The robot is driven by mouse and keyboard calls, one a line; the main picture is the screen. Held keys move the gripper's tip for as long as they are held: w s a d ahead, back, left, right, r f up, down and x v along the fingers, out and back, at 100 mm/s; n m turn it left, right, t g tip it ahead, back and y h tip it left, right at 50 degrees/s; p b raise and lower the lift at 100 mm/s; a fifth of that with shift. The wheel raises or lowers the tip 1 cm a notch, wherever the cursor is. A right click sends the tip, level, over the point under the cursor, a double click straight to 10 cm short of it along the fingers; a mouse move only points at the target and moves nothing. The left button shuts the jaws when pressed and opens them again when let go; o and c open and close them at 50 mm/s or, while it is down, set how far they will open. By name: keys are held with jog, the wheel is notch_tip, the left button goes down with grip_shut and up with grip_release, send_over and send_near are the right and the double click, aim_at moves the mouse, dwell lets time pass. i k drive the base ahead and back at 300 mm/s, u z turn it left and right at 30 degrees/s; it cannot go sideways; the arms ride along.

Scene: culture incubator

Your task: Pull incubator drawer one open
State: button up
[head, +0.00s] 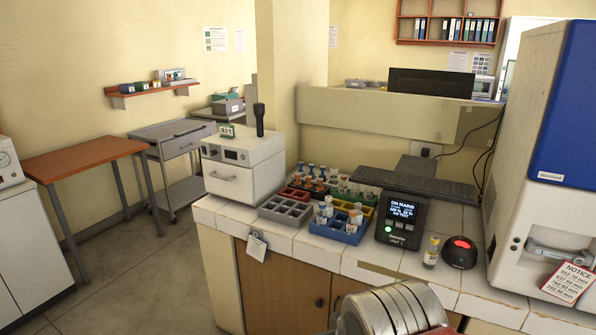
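A white box unit (262,152) with a control panel and a small green-lettered display on top stands on the tiled counter, left of centre. It looks like the incubator. Its front has one drawer (230,186) with a small dark handle (222,177); the drawer looks shut, flush with the body. I cannot read a drawer number on it. A silver ribbed part of my arm shows at the bottom edge, well below and right of the unit. My gripper is not in view.
Racks of vials, including a blue one (338,233) and a grey one (284,211), stand right of the unit. A dark display device (402,219), a vial (432,252) and a red-lit black dome (460,252) sit farther right. A tag (257,246) hangs at the counter's front.

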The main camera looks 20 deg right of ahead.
aim_at(550, 225)
jog(key=z, duration=0.4)
jog(key=i, duration=0.6)
jog(key=z, duration=0.75)
jog(key=i, duration=0.45)
jog(key=z, duration=0.35)
